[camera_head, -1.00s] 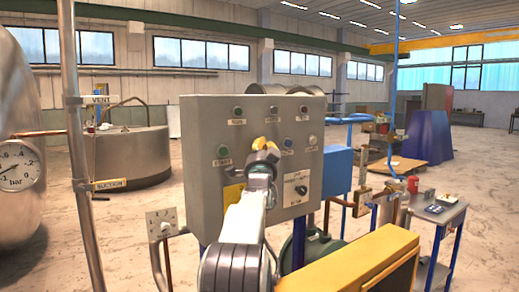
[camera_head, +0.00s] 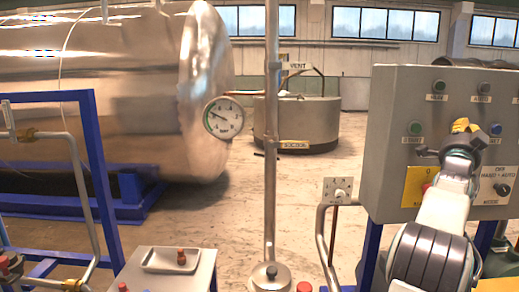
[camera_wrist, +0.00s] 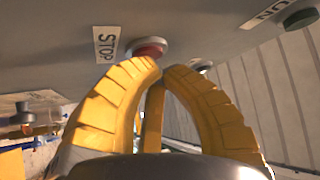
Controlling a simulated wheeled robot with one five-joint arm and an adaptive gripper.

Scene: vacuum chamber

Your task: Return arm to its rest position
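My gripper (camera_head: 461,125) is in front of the grey control panel (camera_head: 397,100) at the right of the head view; the arm reaches up to it from below. In the wrist view, my gripper's yellow fingers (camera_wrist: 160,72) curve in until their tips nearly meet, with nothing between them. A red button (camera_wrist: 150,47) beside a STOP label is just beyond the tips. I cannot tell whether the tips touch it.
A vertical pipe (camera_head: 271,150) stands mid-picture. A small table with a tray (camera_head: 171,259) is at the bottom left, near blue frames (camera_head: 90,150).

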